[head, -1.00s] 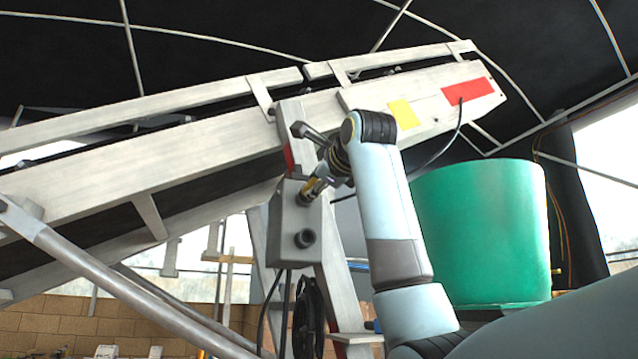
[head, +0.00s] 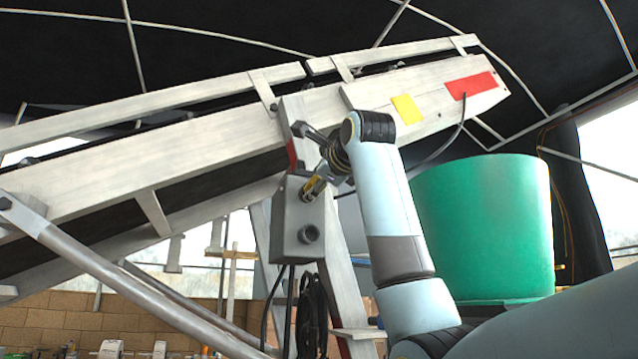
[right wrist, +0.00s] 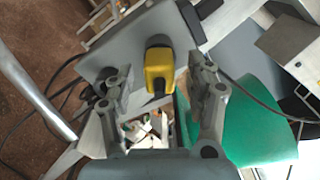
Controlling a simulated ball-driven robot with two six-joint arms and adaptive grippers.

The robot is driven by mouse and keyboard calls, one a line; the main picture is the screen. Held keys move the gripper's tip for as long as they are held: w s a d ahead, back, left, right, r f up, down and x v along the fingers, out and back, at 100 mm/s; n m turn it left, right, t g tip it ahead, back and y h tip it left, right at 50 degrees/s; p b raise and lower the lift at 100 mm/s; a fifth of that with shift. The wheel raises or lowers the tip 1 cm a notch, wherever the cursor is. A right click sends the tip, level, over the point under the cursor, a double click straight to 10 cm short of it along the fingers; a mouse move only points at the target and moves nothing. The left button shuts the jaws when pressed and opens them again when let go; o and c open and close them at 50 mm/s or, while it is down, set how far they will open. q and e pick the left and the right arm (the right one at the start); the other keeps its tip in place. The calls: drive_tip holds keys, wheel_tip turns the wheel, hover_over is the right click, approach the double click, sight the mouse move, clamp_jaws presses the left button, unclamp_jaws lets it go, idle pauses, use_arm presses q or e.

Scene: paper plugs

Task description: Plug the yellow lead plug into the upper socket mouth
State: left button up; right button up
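The grey socket box (head: 290,225) hangs on the frame's post. Its lower mouth (head: 309,234) is a dark round opening and looks empty. The yellow lead plug (head: 313,184) sits at the upper mouth, partly hidden by my right gripper (head: 318,175). In the right wrist view, the plug (right wrist: 159,72) points into a dark ring on the box face (right wrist: 120,55) and looks seated there; depth is hard to judge. My right gripper's fingers (right wrist: 162,88) stand apart on either side of the plug, with gaps to it. My left gripper is not in view.
A green bucket (head: 485,230) stands right of my right arm. The pale sloped conveyor frame (head: 200,140) carries yellow (head: 407,109) and red (head: 470,85) patches. A dark cable (head: 440,150) hangs from the red patch behind my arm. A coiled black cable (head: 312,315) hangs below the box.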

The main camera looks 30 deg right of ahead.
drive_tip(key=shift+s, duration=0.15)
drive_tip(key=v, duration=1.1)
drive_tip(key=shift+s+a, duration=0.2)
drive_tip(key=shift+s, duration=0.2)
